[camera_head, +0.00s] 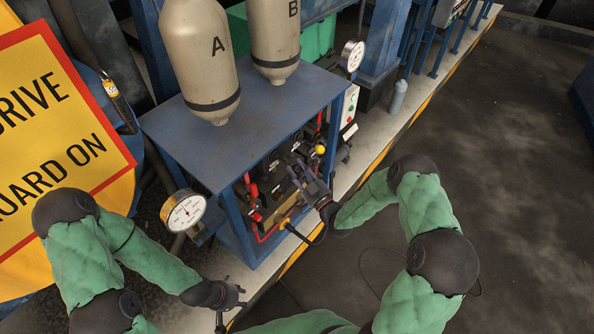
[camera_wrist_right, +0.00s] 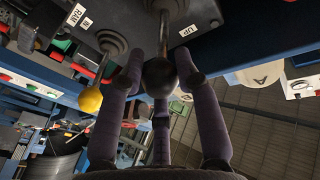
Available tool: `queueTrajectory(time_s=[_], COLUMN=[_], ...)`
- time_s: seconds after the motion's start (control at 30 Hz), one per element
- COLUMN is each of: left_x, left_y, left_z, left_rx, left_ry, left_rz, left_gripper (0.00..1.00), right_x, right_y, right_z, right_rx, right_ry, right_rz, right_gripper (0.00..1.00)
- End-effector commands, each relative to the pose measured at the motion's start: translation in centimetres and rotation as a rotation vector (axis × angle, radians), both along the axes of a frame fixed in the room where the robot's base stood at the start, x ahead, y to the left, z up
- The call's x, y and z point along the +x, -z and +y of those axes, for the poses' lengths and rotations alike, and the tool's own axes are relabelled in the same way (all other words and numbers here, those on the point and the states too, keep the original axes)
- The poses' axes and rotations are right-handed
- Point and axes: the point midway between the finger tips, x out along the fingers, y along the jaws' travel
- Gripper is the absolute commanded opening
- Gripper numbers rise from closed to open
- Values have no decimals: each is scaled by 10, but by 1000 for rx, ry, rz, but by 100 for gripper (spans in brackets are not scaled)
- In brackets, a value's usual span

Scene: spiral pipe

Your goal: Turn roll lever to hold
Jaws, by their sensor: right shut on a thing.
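A lever with a black ball knob (camera_wrist_right: 160,77) is between the fingers of my right gripper (camera_wrist_right: 163,82), which is shut on it. The knob hangs from a shaft that enters a dark panel with "UP" and "RAM IN" labels. I cannot read a roll or hold label. In the head view my right gripper (camera_head: 303,192) reaches into the valve bank (camera_head: 280,187) under the blue bench, and it hides the held knob. My left gripper (camera_head: 234,300) is low in the head view, away from the levers; its fingers are too small to judge.
A lever with a yellow ball knob (camera_wrist_right: 88,98) is beside the held one; it also shows in the head view (camera_head: 320,149). The blue bench top (camera_head: 250,115) overhangs the levers. A pressure gauge (camera_head: 184,211) stands at the bench's left.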

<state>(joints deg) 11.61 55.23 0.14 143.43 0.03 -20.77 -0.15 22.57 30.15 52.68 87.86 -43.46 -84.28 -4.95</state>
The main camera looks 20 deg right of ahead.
Motion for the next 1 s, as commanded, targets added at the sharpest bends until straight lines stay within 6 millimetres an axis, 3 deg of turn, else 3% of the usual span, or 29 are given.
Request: queueTrajectory(time_s=[0.07, 0.43, 0.47, 0.53, 1.0], left_x=[0, 0, 0, 0, 0], left_y=[6, 6, 6, 6, 6], left_z=[0, 0, 0, 0, 0], left_rx=[0, 0, 0, 0, 0], left_ry=[0, 0, 0, 0, 0], left_rz=[0, 0, -1, -1, -1], left_gripper=[40, 40, 40, 40, 40], right_x=[-1, -1, -1, -1, -8], right_y=[8, 8, 8, 8, 8], right_z=[-1, -1, -1, 0, -4], right_rx=[-1, -1, -1, -1, 0], right_ry=[2, 2, 2, 1, 3], right_rz=[7, 10, 10, 10, 6], right_gripper=[0, 0, 35, 55, 57])
